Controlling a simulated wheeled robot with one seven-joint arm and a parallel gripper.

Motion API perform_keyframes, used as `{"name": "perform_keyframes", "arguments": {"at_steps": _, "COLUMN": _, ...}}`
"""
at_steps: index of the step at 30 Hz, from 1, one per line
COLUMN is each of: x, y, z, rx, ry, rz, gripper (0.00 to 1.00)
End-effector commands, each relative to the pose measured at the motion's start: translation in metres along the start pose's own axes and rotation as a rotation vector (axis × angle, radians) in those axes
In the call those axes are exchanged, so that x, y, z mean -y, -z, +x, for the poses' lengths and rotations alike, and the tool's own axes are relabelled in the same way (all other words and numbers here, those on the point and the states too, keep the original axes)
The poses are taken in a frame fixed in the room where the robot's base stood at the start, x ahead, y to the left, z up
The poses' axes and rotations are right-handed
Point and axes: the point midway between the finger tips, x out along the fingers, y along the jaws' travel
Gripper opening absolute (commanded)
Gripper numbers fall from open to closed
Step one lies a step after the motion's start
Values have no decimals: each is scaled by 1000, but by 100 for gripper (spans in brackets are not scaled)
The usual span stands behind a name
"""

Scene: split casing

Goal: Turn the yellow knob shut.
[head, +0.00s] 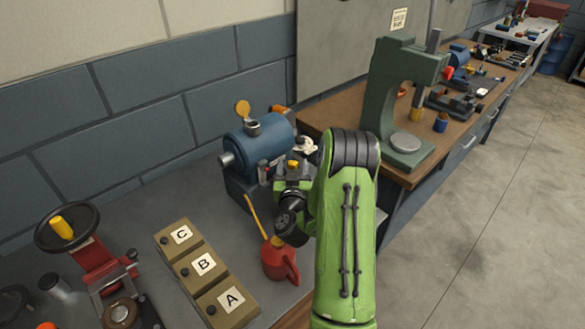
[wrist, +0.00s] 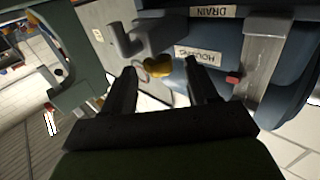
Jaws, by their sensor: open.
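The yellow knob (wrist: 158,67) shows in the wrist view beside the blue casing (wrist: 222,72), just below a grey bent bracket. My gripper (wrist: 160,78) is open, with its two dark fingers apart. The knob appears in the gap between the fingertips or just beyond them; I cannot tell whether they touch it. The casing carries labels reading DRAIN and one that seems to read HOUSING. In the head view the blue casing (head: 262,142) stands on the grey bench, with my gripper (head: 293,172) at its right side. A small yellow part shows there, probably the knob, mostly hidden by my arm.
A red oil can (head: 279,262) with a long yellow spout stands close to my wrist. Boxes marked A, B and C (head: 204,265) lie at the left, near a red handwheel device (head: 88,260). A green press (head: 392,105) stands on the wooden bench to the right.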

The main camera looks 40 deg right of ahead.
Motion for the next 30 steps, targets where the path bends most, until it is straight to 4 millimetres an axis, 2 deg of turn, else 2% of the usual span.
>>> {"name": "perform_keyframes", "arguments": {"at_steps": 9, "x": 0, "y": 67, "z": 0, "rx": -1, "ry": -1, "rz": 0, "gripper": 59}}
{"name": "perform_keyframes", "arguments": {"at_steps": 13, "x": 0, "y": 89, "z": 0, "rx": -1, "ry": 0, "rz": 0, "gripper": 59}}
{"name": "perform_keyframes", "arguments": {"at_steps": 18, "x": 0, "y": 100, "z": 0, "rx": 0, "ry": 0, "rz": -1, "gripper": 59}}
{"name": "perform_keyframes", "arguments": {"at_steps": 27, "x": 0, "y": 99, "z": 0, "rx": 0, "ry": 1, "rz": -1, "gripper": 59}}
{"name": "perform_keyframes", "arguments": {"at_steps": 29, "x": 6, "y": 101, "z": 0, "rx": -1, "ry": 24, "rz": -1, "gripper": 59}}
{"name": "perform_keyframes", "arguments": {"at_steps": 30, "x": 16, "y": 104, "z": 1, "rx": 1, "ry": 66, "rz": -1, "gripper": 59}}
